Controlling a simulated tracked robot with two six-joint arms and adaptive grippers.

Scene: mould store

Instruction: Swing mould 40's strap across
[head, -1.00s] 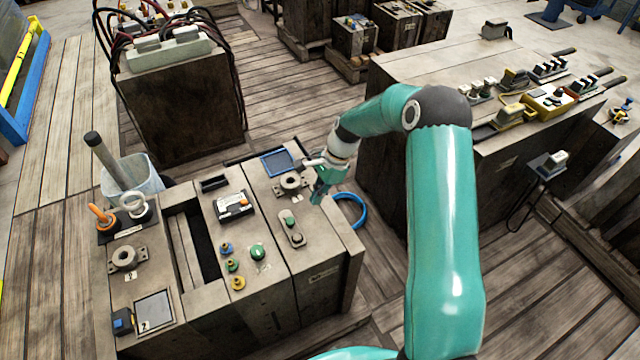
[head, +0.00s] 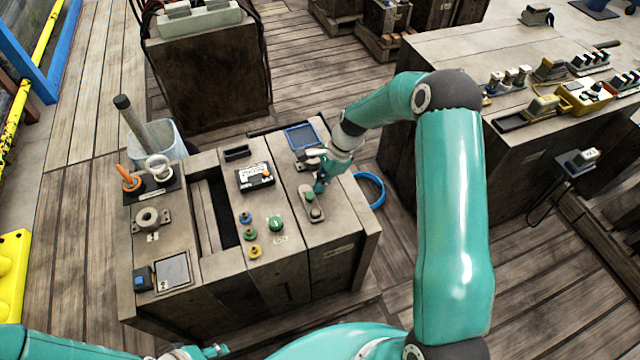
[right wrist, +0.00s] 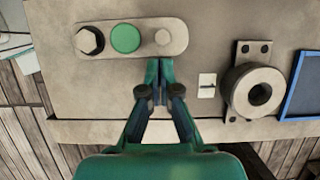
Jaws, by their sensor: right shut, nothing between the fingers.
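A rounded metal bar (head: 310,206), which looks like the strap, lies on the right part of the wooden bench block. In the right wrist view the bar (right wrist: 178,30) has a hex bolt at its left end, a green disc in the middle and a small pin at its right end. My right gripper (head: 318,188) is shut and empty. In the right wrist view its tips (right wrist: 159,72) are at the bar's lower edge, just below the pin; I cannot tell if they touch. No mould number is legible. My left gripper (head: 214,351) is low in the head view, its jaws unclear.
A flanged ring (right wrist: 258,92) and a blue-rimmed tray (right wrist: 303,87) lie right of the bar in the right wrist view. Coloured knobs (head: 248,234), a green knob (head: 275,223) and a boxed device (head: 255,177) stand left of it. A blue hoop (head: 371,190) is beside the block.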

